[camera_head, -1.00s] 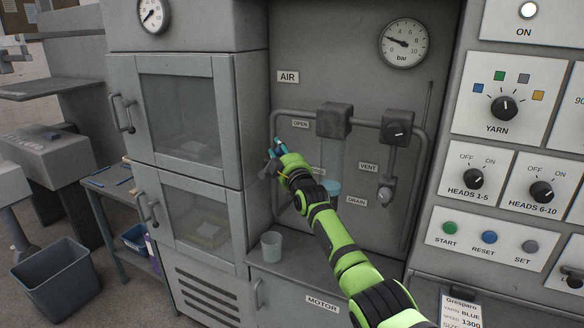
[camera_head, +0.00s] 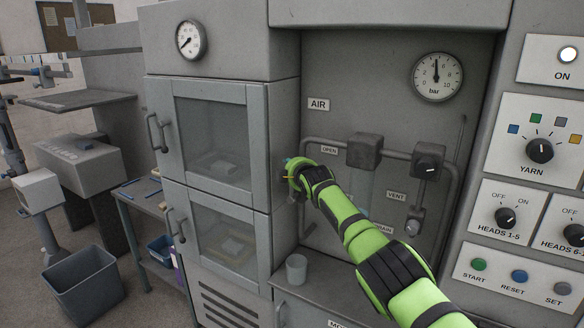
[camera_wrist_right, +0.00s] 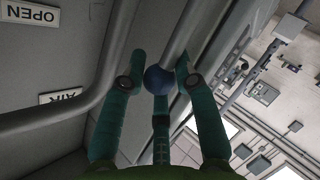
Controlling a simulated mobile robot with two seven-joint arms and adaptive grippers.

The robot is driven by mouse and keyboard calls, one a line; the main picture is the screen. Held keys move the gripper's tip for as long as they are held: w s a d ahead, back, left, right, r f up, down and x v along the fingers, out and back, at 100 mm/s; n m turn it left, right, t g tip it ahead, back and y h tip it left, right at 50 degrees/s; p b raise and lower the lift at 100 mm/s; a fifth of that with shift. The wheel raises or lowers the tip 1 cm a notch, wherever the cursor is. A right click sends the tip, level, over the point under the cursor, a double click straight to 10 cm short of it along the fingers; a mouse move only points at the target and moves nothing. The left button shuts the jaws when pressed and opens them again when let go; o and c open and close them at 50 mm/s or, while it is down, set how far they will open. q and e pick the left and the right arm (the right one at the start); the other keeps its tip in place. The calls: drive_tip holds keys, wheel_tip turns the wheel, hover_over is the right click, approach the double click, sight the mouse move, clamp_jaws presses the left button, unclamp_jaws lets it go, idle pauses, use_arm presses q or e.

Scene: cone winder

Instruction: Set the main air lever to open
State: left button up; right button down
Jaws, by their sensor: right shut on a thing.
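The main air lever shows in the right wrist view as a grey rod (camera_wrist_right: 184,32) ending in a dark blue knob (camera_wrist_right: 157,80). My right gripper (camera_wrist_right: 160,72) is shut on it, with fingers on either side of the knob. In the head view my right gripper (camera_head: 291,166) is left of and slightly below the OPEN label (camera_head: 329,149), beside the cabinet's right edge. It hides most of the lever there. The AIR label (camera_head: 318,104) is above. The bar gauge (camera_head: 437,77) has its needle pointing about straight up. My left gripper is not in view.
Grey pipe (camera_head: 318,140) runs close to my right gripper, with a valve block (camera_head: 364,151) to its right. A VENT label (camera_head: 396,196) is lower right. A cup (camera_head: 296,268) stands on the ledge below. The glazed cabinet (camera_head: 255,150) borders the recess on the left.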

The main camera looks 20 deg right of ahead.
drive_tip(key=shift+f, duration=0.3)
drive_tip(key=c, duration=1)
unclamp_jaws()
drive_tip(key=shift+o, duration=0.2)
drive_tip(key=shift+r, duration=0.15)
drive_tip(key=shift+r, duration=0.1)
drive_tip(key=shift+s+r, duration=0.15)
drive_tip(key=shift+s, duration=0.4)
drive_tip(key=v, duration=1)
drive_tip(key=shift+s, duration=0.4)
